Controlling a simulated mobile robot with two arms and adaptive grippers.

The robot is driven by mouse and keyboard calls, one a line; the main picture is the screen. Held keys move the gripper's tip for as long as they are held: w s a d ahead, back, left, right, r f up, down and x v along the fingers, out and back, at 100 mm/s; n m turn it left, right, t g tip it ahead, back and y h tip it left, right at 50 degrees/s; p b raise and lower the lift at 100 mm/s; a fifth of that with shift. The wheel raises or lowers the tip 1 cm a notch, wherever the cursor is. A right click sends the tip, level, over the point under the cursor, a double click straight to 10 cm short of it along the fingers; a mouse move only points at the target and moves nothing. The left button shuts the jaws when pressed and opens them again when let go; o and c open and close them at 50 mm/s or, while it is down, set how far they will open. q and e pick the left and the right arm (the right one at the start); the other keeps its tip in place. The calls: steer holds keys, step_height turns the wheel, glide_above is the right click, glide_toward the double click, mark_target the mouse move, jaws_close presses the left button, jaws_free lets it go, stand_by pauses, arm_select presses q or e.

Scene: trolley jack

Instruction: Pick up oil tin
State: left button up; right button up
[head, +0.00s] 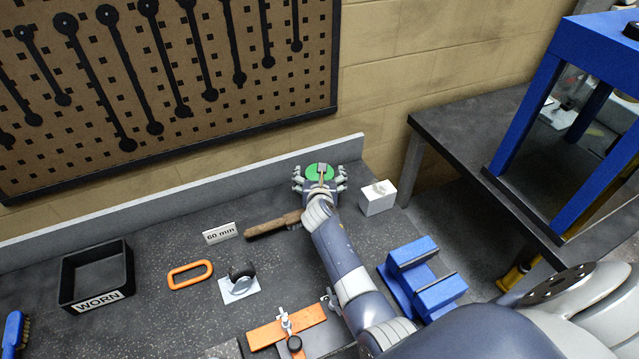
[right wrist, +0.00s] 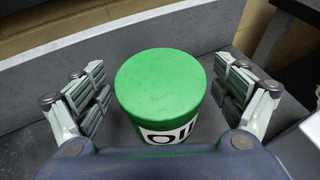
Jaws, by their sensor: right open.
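The oil tin (right wrist: 162,88) has a green lid and a white side with black lettering, partly cut off by my gripper body in the right wrist view. In the head view its green top (head: 314,169) shows at the back of the bench, near the low back rail. My right gripper (right wrist: 165,92) is open, with one finger on each side of the tin and a visible gap on both sides. In the head view the right gripper (head: 320,185) reaches over the tin and hides much of it. My left gripper is not in view.
A white block (head: 377,199) stands just right of the tin. A wooden handle (head: 272,225) and a "60 mm" sign (head: 220,233) lie to the left. A black WORN tray (head: 97,275), an orange ring (head: 190,274) and blue V-shaped blocks (head: 422,277) are nearer.

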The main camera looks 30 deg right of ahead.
steer(key=c, duration=1.4)
steer(key=shift+r, duration=0.1)
steer(key=shift+c, duration=0.2)
